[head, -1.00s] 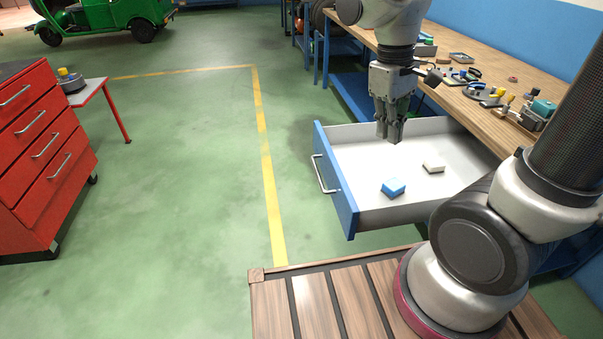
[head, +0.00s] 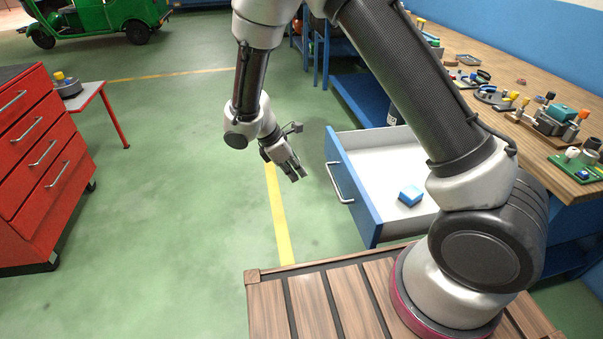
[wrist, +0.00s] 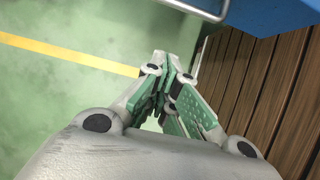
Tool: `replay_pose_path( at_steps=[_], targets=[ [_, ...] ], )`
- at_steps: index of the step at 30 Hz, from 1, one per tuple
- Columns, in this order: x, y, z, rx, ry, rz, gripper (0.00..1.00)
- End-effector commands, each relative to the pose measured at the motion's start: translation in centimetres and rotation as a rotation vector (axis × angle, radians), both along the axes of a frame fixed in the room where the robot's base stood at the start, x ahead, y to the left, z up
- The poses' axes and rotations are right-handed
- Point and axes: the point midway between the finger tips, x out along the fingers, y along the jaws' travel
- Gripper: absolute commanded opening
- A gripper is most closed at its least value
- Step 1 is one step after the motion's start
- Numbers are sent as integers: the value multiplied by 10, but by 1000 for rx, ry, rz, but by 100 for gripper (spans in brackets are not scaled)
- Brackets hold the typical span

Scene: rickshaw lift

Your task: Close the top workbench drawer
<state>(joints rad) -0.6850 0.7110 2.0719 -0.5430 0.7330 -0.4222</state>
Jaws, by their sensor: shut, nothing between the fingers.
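The top workbench drawer (head: 366,207) stands pulled out from the blue workbench, with a blue front, white inside and a metal bar handle (head: 340,184). A blue block (head: 411,195) lies in it; my arm hides part of the drawer. My gripper (head: 298,175) is shut and empty, in front of the drawer, left of the handle and apart from it in the head view. In the wrist view the closed fingers (wrist: 168,88) point toward the floor side, with the handle (wrist: 195,8) and the blue drawer front (wrist: 270,12) at the top edge.
The workbench top (head: 470,75) carries several small tools and parts along the right. A wooden slatted deck (head: 330,300) lies below my arm. A red tool cabinet (head: 45,160) stands at the left. Green floor with a yellow line (head: 280,225) is open between.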

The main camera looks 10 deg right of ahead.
Motion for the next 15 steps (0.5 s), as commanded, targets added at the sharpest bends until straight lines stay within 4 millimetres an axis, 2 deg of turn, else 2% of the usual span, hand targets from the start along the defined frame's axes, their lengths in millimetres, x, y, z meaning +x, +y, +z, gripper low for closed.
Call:
replay_pose_path(
  at_steps=[11, 15],
  targets=[
    [-1, -37, -72, -3, 4, -4, 0],
    [-1, -57, -68, 0, 0, -6, 0]
  ],
)
